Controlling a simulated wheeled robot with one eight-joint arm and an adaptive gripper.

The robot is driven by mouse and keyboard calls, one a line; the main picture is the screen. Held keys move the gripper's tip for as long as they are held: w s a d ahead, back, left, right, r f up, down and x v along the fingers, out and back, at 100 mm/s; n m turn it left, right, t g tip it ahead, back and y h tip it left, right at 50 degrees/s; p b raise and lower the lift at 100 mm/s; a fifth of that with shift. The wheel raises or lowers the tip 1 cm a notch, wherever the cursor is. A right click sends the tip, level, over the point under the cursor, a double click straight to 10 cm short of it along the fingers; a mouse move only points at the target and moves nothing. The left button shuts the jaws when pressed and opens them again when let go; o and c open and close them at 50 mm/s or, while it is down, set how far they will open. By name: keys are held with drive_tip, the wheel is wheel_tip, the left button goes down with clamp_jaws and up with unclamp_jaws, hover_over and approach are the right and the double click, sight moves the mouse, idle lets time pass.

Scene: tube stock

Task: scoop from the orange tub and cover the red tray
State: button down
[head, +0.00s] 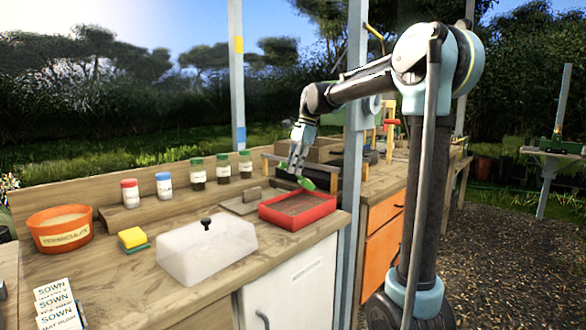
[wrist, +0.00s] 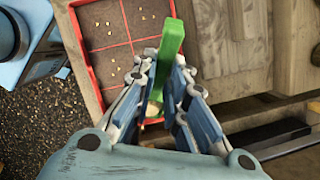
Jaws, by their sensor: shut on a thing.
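The orange tub (head: 62,239), labelled vermiculite, stands at the left end of the bench, filled with pale material. The red tray (head: 318,215) sits at the right of the bench, holding dark soil; in the wrist view the tray (wrist: 75,35) shows red dividing lines and several small yellow seeds lying bare on the soil. My gripper (head: 298,172) is over the back right of the tray, pointing down. It is shut on a green scoop (head: 306,184), which also shows between the fingers in the wrist view (wrist: 171,42).
A clear cover (head: 205,250) with a black knob stands left of the tray. A yellow sponge (head: 132,237), seed packets (head: 58,305) and a dark flat block (head: 240,204) lie on the bench. Several jars (head: 197,173) line the back ledge. A post (head: 352,130) rises right of the tray.

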idle(0.3)
drive_tip(key=shift+w+d+g+y, duration=0.1)
drive_tip(key=shift+g+y, duration=0.2)
drive_tip(key=shift+y, duration=0.7)
drive_tip(key=shift+r, duration=0.1)
drive_tip(key=shift+w+d+r, duration=0.2)
drive_tip(key=shift+d+r, duration=0.45)
drive_tip(key=s+a, duration=1)
drive_tip(key=s, duration=0.3)
drive_tip(key=shift+a, duration=0.15)
idle(2.7)
drive_tip(key=w+d, duration=0.5)
drive_tip(key=w, duration=0.1)
drive_tip(key=shift+w, duration=0.2)
idle(1.1)
